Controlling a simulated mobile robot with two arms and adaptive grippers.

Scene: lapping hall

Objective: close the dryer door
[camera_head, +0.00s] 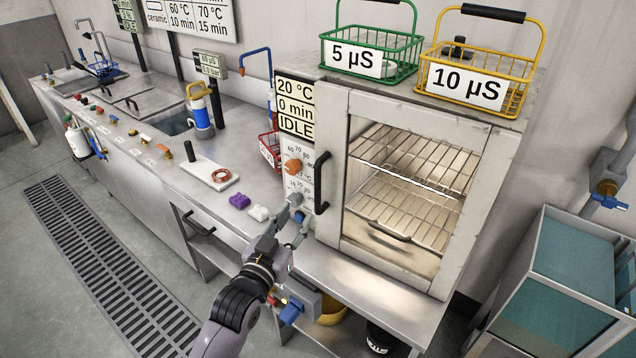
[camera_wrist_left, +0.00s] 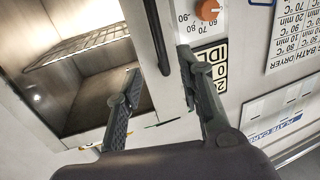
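The dryer (camera_head: 470,215) stands right of the sinks, its lit interior and wire racks showing through its front. I cannot tell from these views how far the door (camera_head: 358,165) stands from its frame. A black vertical handle (camera_head: 321,183) is at the front's left side, beside the control panel (camera_head: 292,167) reading IDLE. My left gripper (camera_head: 299,210) is just below and left of the handle. In the left wrist view the left gripper (camera_wrist_left: 160,78) has its fingers apart, with the handle (camera_wrist_left: 157,38) showing beyond them, between their tips. I see no contact. My right gripper is out of view.
Green (camera_head: 368,60) and yellow (camera_head: 478,85) wire baskets sit on the dryer. A purple block (camera_head: 239,201) and a white block (camera_head: 259,213) lie on the counter near my left arm. A teal tank (camera_head: 570,270) stands at right. Floor is free at left.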

